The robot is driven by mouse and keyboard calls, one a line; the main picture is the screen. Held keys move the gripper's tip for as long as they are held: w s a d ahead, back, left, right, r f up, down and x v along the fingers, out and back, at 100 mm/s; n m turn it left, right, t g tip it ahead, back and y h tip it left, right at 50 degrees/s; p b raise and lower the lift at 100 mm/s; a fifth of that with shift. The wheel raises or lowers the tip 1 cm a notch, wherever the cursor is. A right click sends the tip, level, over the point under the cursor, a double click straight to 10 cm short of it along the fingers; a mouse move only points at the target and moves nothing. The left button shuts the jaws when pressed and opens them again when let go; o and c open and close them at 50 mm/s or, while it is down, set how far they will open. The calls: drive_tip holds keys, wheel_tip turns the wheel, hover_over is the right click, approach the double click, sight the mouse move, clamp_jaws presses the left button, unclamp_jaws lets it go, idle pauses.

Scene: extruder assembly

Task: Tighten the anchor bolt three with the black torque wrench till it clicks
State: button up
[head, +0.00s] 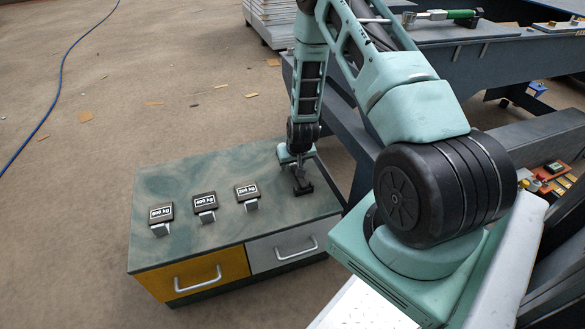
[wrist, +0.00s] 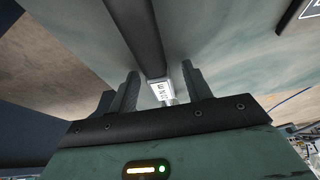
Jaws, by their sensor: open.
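My gripper (head: 302,184) is low over the right end of the cabinet top in the head view. In the wrist view my gripper (wrist: 160,80) is open, its two dark fingers apart. A long dark bar (wrist: 137,32) runs between and beyond the fingers, with a pale printed piece (wrist: 161,90) at its near end. I cannot tell for sure whether this bar is the black torque wrench, or whether the fingers touch it. In the head view my gripper hides most of that spot. I cannot make out anchor bolt three in either view.
The cabinet (head: 160,190) carries several small weight-label stands (head: 204,203) left of my gripper. A green-handled tool (head: 462,14) lies on the dark bench (head: 440,32) at upper right. A blue hose (head: 62,75) lies on the open floor at left.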

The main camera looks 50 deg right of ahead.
clamp_jaws()
drive_tip(key=shift+r, duration=0.1)
wheel_tip(320, 180, up, 10)
drive_tip(key=p, duration=0.3)
drive_tip(key=shift+p, duration=0.4)
drive_tip(key=c, duration=0.8)
unclamp_jaws()
clamp_jaws()
